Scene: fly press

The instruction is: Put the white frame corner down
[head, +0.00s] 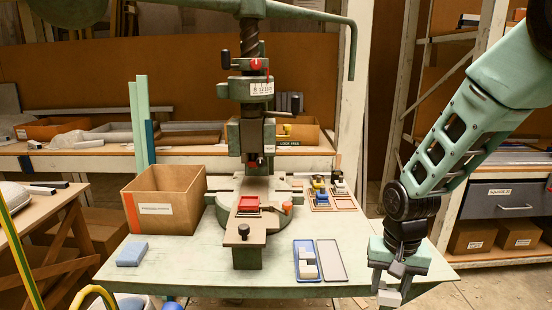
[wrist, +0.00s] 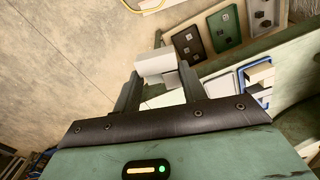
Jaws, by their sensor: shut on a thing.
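The white frame corner (head: 389,298) is a small pale piece between the fingers of my gripper (head: 390,284), at the front right of the green table in the head view. In the wrist view the white frame corner (wrist: 155,66) shows at the tips of my gripper (wrist: 158,84), with one dark finger on each side. My gripper is shut on it. Bare concrete floor shows behind it in the wrist view. The head view does not make clear how high it is above the table's edge.
The green table (head: 190,272) carries the fly press (head: 250,120), a cardboard box (head: 165,200), a blue block (head: 132,254), a blue tray (head: 296,270) with pale blocks, and a grey panel (head: 331,262). In the wrist view a brown tray (wrist: 178,38) and a green tray (wrist: 232,42) hold small pieces.

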